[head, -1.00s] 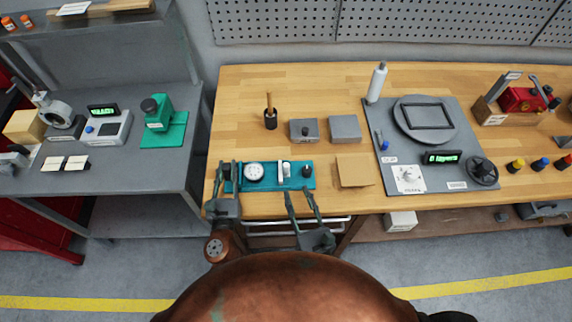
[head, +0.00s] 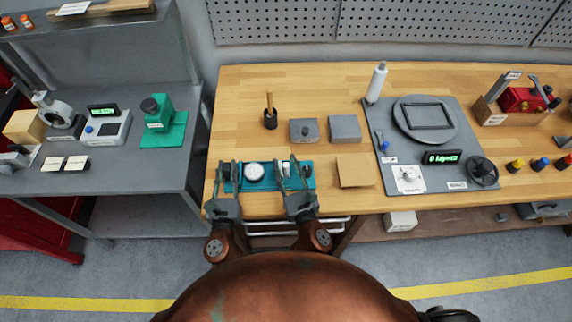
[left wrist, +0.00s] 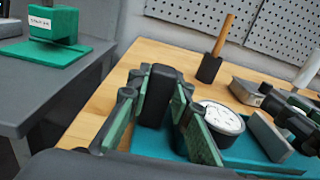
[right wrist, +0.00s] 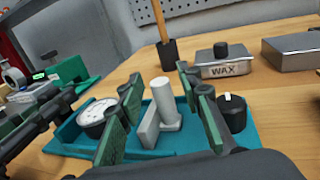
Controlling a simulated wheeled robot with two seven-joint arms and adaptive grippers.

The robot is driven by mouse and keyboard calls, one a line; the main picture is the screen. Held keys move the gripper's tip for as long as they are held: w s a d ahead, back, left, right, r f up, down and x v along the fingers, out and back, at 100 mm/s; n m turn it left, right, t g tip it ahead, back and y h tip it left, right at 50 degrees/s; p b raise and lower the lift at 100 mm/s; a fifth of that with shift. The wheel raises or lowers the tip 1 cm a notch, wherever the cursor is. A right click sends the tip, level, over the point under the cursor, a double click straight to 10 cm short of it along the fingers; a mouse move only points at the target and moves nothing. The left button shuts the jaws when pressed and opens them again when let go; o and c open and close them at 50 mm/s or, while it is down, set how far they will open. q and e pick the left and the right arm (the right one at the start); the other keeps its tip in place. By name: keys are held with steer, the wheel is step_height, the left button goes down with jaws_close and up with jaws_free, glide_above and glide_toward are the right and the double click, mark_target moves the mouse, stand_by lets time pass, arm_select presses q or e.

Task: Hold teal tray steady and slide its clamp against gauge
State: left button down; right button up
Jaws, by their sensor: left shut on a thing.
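The teal tray (head: 272,184) lies at the bench's front edge. A round white-faced gauge (head: 255,171) is fixed on it, also seen in the left wrist view (left wrist: 222,117). The clamp, a pale upright post with a flat plate (right wrist: 160,113), stands right of the gauge, apart from it. My left gripper (head: 229,166) is shut on a black upright block (left wrist: 157,95) at the tray's left end. My right gripper (head: 289,164) is open, its fingers on either side of the clamp. A black knob (right wrist: 232,112) sits at the tray's right end, outside the right fingers.
Behind the tray stand a brush holder (head: 270,119), a grey WAX box (head: 304,131) and another grey box (head: 345,129). A brown sheet (head: 355,170) lies to the right, before a grey panel (head: 450,186) with a dial and handwheel. Bare wood lies behind the tray.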

steer(key=shift+c, duration=0.5)
jaws_close()
